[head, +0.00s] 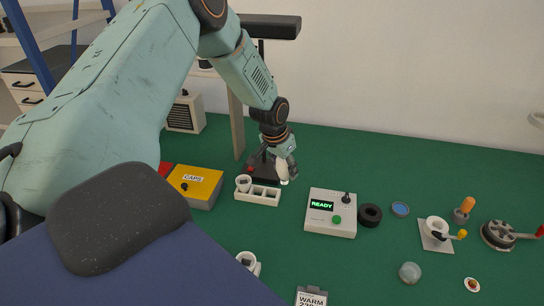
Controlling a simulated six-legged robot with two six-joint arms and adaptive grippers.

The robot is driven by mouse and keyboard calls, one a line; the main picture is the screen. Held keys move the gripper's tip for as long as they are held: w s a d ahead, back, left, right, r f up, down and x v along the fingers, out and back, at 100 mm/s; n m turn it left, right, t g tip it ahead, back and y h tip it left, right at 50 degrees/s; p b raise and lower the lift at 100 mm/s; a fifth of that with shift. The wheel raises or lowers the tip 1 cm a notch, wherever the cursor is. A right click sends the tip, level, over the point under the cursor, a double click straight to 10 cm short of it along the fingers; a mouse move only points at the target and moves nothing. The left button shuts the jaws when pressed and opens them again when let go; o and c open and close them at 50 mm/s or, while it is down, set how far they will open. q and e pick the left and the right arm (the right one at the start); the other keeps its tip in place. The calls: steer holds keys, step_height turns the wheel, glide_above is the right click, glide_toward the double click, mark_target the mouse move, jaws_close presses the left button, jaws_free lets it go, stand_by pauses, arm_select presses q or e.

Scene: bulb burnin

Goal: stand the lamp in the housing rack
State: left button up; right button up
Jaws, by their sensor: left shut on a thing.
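My left gripper (282,160) reaches down at the far middle of the green bench and is shut on the lamp (283,173), a small pale, cream-white piece. The lamp hangs below the fingers, just behind and right of the housing rack's right end. The gripper hides its upper part. I cannot tell whether the lamp touches anything. The housing rack (262,201) is a low white block with dark square compartments. A white round piece stands in its left compartment; the other compartments I can see look empty. My right gripper is not in view.
A tester reading READY (331,213) stands right of the rack. A yellow CAPS box (195,185) is to its left, and a dark-based stand (264,167) is close behind. A white fixture (247,260) sits in front. Green bench between rack and tester is clear.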

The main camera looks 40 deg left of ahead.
arm_select(q)
steer(key=a+f+b, duration=0.1)
steer(key=f, duration=0.1)
steer(key=a+f+b, duration=0.2)
steer(key=s+a+f+b, duration=0.1)
steer(key=f+b, duration=0.1)
steer(key=shift+a+f, duration=0.2)
steer(key=shift+f, duration=0.05)
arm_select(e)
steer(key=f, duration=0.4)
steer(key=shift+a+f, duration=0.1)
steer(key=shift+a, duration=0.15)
arm_select(q)
steer(key=shift+a, duration=0.15)
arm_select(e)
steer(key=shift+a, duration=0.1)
arm_select(q)
steer(key=shift+d+r, duration=0.1)
steer(key=shift+d, duration=0.1)
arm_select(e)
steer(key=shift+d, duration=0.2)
arm_select(q)
steer(key=shift+s+a, duration=0.1)
steer(key=shift+a, duration=0.15)
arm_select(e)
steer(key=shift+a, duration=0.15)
arm_select(q)
steer(key=shift+d, duration=0.15)
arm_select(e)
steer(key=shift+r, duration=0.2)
